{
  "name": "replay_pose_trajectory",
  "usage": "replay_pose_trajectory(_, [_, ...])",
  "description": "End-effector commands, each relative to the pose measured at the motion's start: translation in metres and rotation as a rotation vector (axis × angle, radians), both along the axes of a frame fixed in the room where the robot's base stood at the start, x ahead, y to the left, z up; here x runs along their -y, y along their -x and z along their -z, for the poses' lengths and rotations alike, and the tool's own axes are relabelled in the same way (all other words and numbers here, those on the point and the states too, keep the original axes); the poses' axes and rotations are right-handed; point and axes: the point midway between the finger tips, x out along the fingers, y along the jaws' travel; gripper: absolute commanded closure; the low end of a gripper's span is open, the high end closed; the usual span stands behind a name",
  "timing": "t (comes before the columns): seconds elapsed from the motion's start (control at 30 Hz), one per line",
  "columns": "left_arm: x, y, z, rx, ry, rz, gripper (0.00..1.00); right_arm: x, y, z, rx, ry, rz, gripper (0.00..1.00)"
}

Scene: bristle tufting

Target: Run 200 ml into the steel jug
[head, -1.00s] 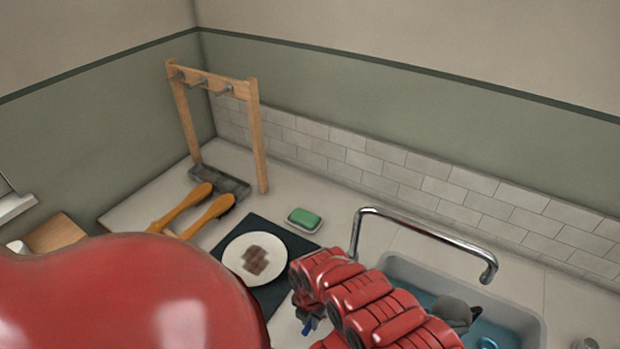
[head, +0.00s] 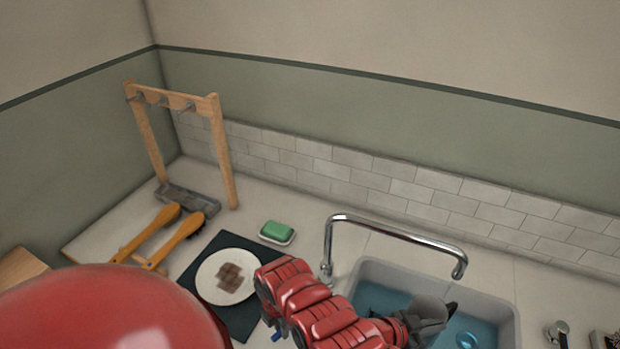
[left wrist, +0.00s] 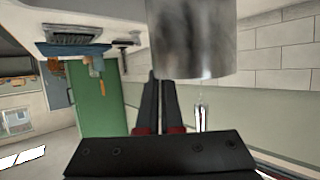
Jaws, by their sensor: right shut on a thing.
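The steel jug (head: 432,310) is a grey vessel over the sink (head: 505,295), left of and lower in the picture than the tap's spout end (head: 460,270). My left gripper (head: 412,322) reaches it from the left. In the left wrist view the jug (left wrist: 190,40) is a shiny cylinder at the fingertips, and the narrow fingers (left wrist: 158,85) are close together at its wall. Where they grip is partly hidden, and the jug's inside and water level do not show. I see no stream from the spout. My right gripper is not in view.
The chrome tap (head: 390,228) arches over the sink, which holds blue water. A small tap fitting (head: 557,332) stands at the right. A plate (head: 210,275) on a dark mat (head: 240,320), green soap (head: 277,230), two orange-handled brushes (head: 175,240) and a wooden rack (head: 222,150) are at left.

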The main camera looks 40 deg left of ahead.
Motion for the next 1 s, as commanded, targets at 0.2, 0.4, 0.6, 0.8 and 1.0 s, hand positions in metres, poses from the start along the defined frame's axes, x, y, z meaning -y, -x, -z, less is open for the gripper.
replay_pose_trajectory(0.2, [0.0,-0.0003,-0.0011,0.002,0.001,0.0,1.0,-0.0082,-0.0024,-0.001,0.004,0.0,0.104,1.0])
replay_pose_trajectory(0.4, [0.0,-0.0003,-0.0012,0.002,0.0,-0.001,1.0,-0.0111,-0.0038,-0.0011,0.005,0.0,0.154,1.0])
replay_pose_trajectory(0.6, [0.0,-0.0003,-0.0011,0.002,0.001,-0.001,1.0,-0.0114,-0.0047,-0.0012,0.004,-0.001,0.168,1.0])
replay_pose_trajectory(0.8, [0.0,-0.0003,-0.0011,0.002,0.0,-0.001,1.0,-0.0113,-0.0047,-0.0011,0.004,-0.001,0.167,1.0])
replay_pose_trajectory(1.0, [0.0,-0.0003,-0.0011,0.002,0.0,-0.001,1.0,-0.0112,-0.0044,-0.0009,0.003,0.0,0.167,0.51])
